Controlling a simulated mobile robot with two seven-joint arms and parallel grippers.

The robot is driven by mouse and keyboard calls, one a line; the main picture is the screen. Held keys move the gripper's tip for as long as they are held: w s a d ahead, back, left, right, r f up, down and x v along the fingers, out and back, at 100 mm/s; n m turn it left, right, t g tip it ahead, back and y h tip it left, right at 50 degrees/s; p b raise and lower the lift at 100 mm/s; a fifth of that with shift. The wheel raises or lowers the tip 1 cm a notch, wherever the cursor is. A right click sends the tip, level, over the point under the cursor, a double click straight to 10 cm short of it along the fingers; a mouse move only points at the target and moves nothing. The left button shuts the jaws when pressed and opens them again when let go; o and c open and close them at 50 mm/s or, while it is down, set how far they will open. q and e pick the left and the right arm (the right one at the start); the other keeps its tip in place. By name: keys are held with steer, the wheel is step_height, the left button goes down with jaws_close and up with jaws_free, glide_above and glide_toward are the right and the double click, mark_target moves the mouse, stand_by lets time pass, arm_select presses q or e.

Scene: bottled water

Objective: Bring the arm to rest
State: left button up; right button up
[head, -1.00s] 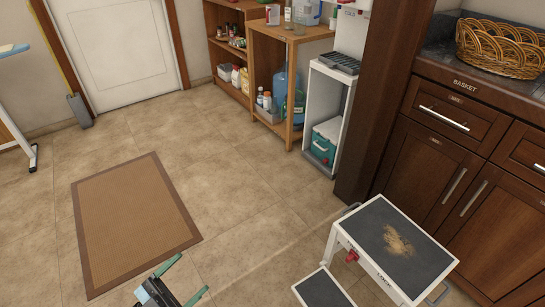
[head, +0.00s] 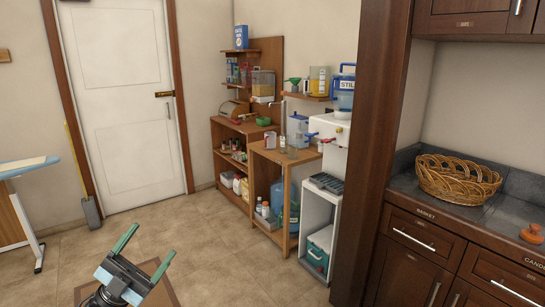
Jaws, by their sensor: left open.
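My left gripper (head: 145,252) shows at the lower left of the head view. Its two green fingers stand wide apart and nothing is between them. It is raised in front of the floor and the brown mat (head: 163,282), clear of the shelves. My right gripper is not in view. A white water dispenser (head: 328,146) stands at the centre right with a blue bottle marked STILL (head: 343,92) on top.
Wooden shelves (head: 270,158) with bottles and containers stand along the back wall. A dark wooden pillar (head: 374,150) and a counter with a wicker basket (head: 458,180) are on the right. A white door (head: 120,100) is at the left. The floor between is clear.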

arm_select(q)
steer(key=w+a+f+n+y, duration=0.5)
steer(key=a+f+n+y, duration=0.3)
steer(key=y, duration=0.4)
steer(key=w+a+f+n+y, duration=0.5)
steer(key=w+f+n+y, duration=0.1)
steer(key=f+n+y, duration=0.55)
steer(key=s+d+f+g+h, duration=0.1)
steer(key=s+d+f, duration=0.2)
steer(key=s+f, duration=0.25)
steer(key=s+d+f+m+g, duration=0.1)
steer(key=s+d+f, duration=0.35)
steer(key=s, duration=0.25)
steer(key=s+d+f+g+h, duration=0.1)
steer(key=s+d+f, duration=0.1)
steer(key=s+f, duration=0.45)
steer(key=s+d+f+g, duration=0.1)
steer(key=s+d, duration=0.3)
steer(key=s, duration=0.9)
steer(key=s+d+f+n+g+h, duration=0.1)
steer(key=s+d, duration=0.4)
steer(key=s, duration=0.9)
steer(key=shift+f+g, duration=0.6)
steer(key=shift+f, duration=0.1)
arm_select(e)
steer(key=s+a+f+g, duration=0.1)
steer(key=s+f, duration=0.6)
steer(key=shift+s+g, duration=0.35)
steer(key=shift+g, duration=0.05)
